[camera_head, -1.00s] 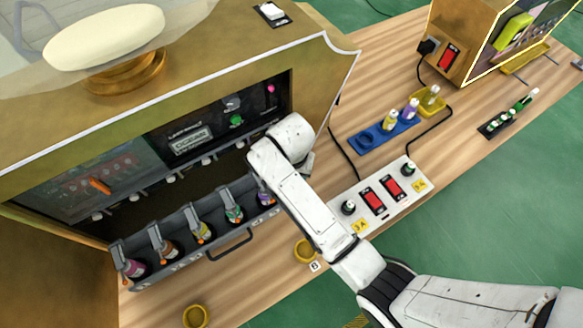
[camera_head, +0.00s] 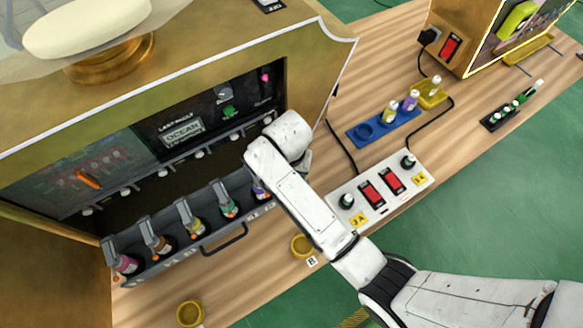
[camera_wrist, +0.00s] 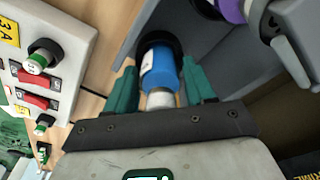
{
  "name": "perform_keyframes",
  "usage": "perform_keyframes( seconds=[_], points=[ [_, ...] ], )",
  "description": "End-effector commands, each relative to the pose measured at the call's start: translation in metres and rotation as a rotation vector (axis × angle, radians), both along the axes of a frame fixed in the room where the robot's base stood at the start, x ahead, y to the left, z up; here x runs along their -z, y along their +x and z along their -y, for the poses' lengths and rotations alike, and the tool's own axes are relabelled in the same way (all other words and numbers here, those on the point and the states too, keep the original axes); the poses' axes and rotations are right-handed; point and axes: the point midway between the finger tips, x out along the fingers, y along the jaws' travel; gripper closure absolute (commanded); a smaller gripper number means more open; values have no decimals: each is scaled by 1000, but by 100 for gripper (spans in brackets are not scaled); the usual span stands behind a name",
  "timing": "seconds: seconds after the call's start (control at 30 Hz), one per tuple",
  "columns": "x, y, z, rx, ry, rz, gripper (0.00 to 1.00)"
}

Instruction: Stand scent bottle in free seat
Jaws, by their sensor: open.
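In the wrist view my gripper (camera_wrist: 159,72) is open, its teal fingers on either side of a blue scent bottle (camera_wrist: 162,72) with a pale label. The bottle's silver cap (camera_wrist: 160,99) points toward my palm and its far end meets a dark round seat (camera_wrist: 172,41). Small gaps seem to show beside the bottle; contact is hard to judge.
A white switch panel (camera_head: 345,222) lies right of my arm. Behind it are a blue holder (camera_head: 383,130) with an empty left seat and a yellow tray (camera_head: 437,97) with a bottle. Yellow rings (camera_head: 302,245) lie in front. The machine's front (camera_head: 335,62) rises above the drawer.

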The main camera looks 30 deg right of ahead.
Motion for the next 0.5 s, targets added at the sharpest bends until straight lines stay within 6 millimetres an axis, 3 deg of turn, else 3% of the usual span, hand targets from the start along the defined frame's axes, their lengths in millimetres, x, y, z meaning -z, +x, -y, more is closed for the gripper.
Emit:
perform_keyframes(
  seconds=[0.17, 0.5],
  points=[
    [-21, 0, -2, -1, 1, 6, 46],
    [-94, -6, -9, -1, 1, 6, 46]
  ],
)
